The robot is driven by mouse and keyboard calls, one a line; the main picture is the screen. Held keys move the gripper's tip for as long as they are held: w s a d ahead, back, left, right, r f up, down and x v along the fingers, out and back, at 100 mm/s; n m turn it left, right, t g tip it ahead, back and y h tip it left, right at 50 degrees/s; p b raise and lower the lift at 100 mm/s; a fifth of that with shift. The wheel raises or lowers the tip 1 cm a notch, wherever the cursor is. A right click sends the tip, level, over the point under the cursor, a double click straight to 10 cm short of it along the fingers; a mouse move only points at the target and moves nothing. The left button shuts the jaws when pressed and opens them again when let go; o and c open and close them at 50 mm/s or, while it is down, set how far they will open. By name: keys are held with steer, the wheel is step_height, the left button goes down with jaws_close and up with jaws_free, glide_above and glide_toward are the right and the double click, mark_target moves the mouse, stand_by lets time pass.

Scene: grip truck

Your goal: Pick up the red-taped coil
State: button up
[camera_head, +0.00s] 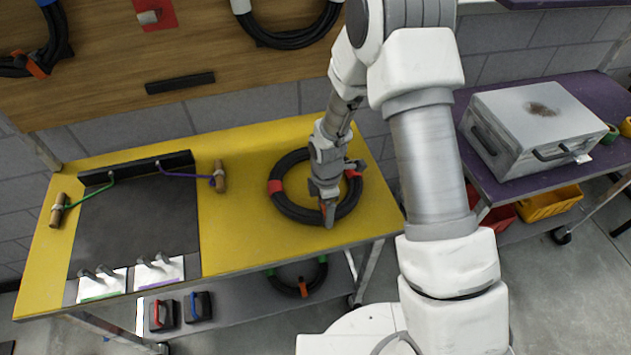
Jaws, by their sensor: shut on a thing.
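The red-taped coil (287,207) is a black cable ring with red tape bands on its left and right sides. It lies on the yellow table (238,240), right of the dark mat. My gripper (328,216) points down over the coil's front part and is shut on it near a red piece. My arm and wrist hide the middle and back right of the ring. I cannot tell whether the coil is lifted at all.
A dark mat (140,225) with a black bar, corded wooden handles and white plates covers the table's left. A coil with green and orange tape (290,288) lies on the shelf below. A metal case (535,125) stands on the purple table at right. Coils hang on the wooden board behind.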

jaws_close()
steer(key=shift+w+r, duration=0.1)
steer(key=shift+w, duration=0.05)
